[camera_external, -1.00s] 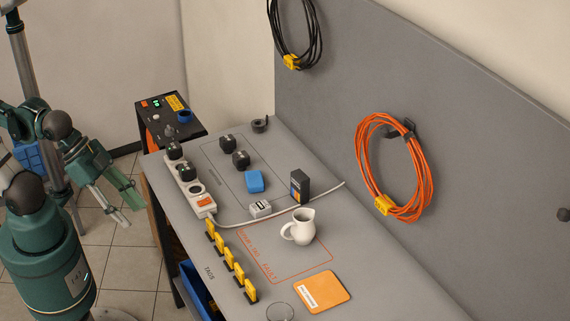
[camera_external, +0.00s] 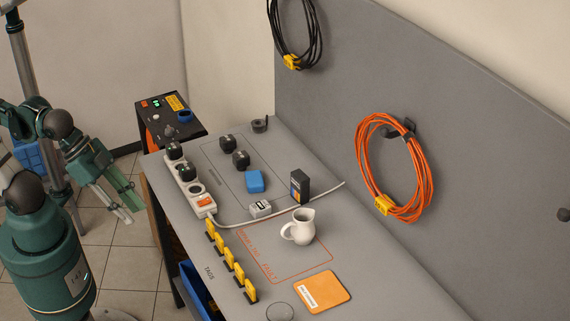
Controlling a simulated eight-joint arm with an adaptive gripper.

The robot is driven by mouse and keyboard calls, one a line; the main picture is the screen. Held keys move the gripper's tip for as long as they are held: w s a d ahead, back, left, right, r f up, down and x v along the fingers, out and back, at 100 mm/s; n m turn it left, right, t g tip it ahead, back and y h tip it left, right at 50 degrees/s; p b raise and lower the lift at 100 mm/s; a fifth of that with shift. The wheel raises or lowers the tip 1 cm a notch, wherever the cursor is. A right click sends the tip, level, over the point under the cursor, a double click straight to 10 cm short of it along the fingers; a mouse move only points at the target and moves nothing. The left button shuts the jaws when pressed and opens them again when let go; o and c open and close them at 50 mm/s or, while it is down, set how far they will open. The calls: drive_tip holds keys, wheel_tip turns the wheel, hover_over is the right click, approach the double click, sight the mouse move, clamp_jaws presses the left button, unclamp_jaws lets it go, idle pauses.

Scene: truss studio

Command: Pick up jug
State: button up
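The jug (camera_external: 303,227) is small and cream-white, with a handle on its left side and a spout at its upper rim. It stands upright on the grey bench (camera_external: 330,240), inside a red outlined area with lettering. My gripper (camera_external: 128,207) hangs at the left, off the bench's left side and well apart from the jug. Its fingers point down and to the right, with a gap between the tips, and nothing shows between them.
A power strip (camera_external: 190,182) and several yellow tags (camera_external: 230,259) line the bench's left side. Behind the jug are a dark box-shaped device (camera_external: 299,186), a white block (camera_external: 260,208) and a blue block (camera_external: 255,181). An orange notebook (camera_external: 322,292) lies in front. Orange cable (camera_external: 425,180) hangs on the panel.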

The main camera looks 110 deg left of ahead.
drive_tip(key=w+a+r+n+g+p, duration=0.2)
drive_tip(key=w+a+r+p, duration=0.15)
drive_tip(key=w+r, duration=0.4)
drive_tip(key=n+g+p, duration=0.5)
drive_tip(key=n+p, duration=0.2)
drive_tip(key=p, duration=0.7)
hover_over(285, 226)
drive_tip(key=f, duration=1.1)
drive_tip(key=shift+s+d, duration=0.1)
drive_tip(key=shift+s, duration=0.15)
drive_tip(key=shift+w+a+f+n, duration=0.2)
drive_tip(key=shift+f+n, duration=0.1)
drive_tip(key=shift+f, duration=0.15)
drive_tip(key=shift+f, duration=1.25)
drive_tip(key=shift+f, duration=0.15)
drive_tip(key=shift+w+d+f, duration=0.1)
drive_tip(key=shift+f, duration=2.4)
